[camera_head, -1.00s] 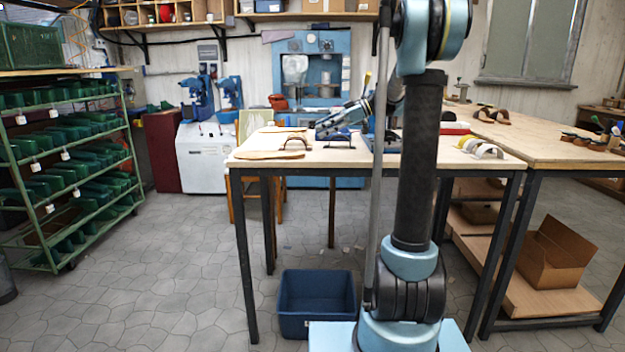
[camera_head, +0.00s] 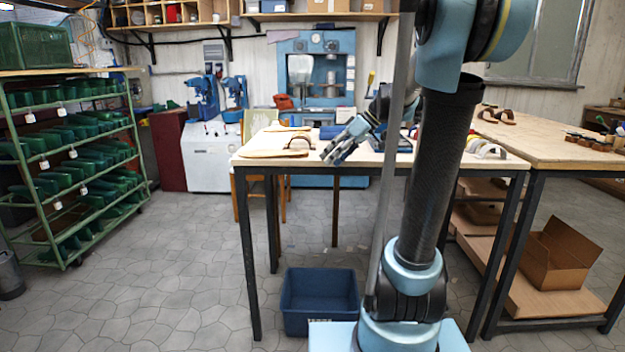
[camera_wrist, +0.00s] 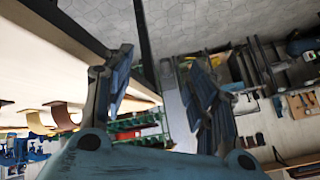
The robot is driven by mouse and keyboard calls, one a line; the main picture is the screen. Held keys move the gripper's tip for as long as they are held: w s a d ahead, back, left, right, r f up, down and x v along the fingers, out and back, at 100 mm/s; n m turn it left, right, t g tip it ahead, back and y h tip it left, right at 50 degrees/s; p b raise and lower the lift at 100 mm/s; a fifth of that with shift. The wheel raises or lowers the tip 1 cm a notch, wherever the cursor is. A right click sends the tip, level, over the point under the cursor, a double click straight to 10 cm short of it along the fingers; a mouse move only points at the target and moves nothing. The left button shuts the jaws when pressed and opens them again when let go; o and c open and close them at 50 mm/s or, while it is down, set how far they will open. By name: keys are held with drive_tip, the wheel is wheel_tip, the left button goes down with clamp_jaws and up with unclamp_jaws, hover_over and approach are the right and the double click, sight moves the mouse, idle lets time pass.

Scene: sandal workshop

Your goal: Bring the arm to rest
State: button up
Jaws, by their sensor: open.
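My gripper (camera_head: 345,143) is at the front of the wooden table (camera_head: 300,164), in front of or just above its edge; the exact height is hard to tell. In the wrist view my gripper (camera_wrist: 160,82) has its two blue-grey fingers spread apart, with nothing between them. My arm (camera_head: 436,165) rises in front of the table and hides part of its right half. Its upper joint runs out of the top of the head view.
A tan sole sheet (camera_head: 274,152) and a brown strap arch (camera_head: 299,143) lie on the table's left half. A blue bin (camera_head: 318,322) stands on the floor below. A green rack (camera_head: 75,150) stands left. The floor between is clear.

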drive_tip(key=s+d+f+m+h, duration=0.4)
drive_tip(key=s+d+f+m, duration=0.1)
drive_tip(key=s+f, duration=0.5)
drive_tip(key=s+d+f+m+t+h, duration=0.1)
drive_tip(key=s+d+f+m+h, duration=0.3)
drive_tip(key=s+f, duration=0.6)
drive_tip(key=s+d+m, duration=0.2)
drive_tip(key=s+d, duration=0.1)
drive_tip(key=s, duration=0.1)
drive_tip(key=shift+s+f, duration=0.25)
drive_tip(key=shift+s, duration=0.15)
drive_tip(key=shift+d, duration=0.1)
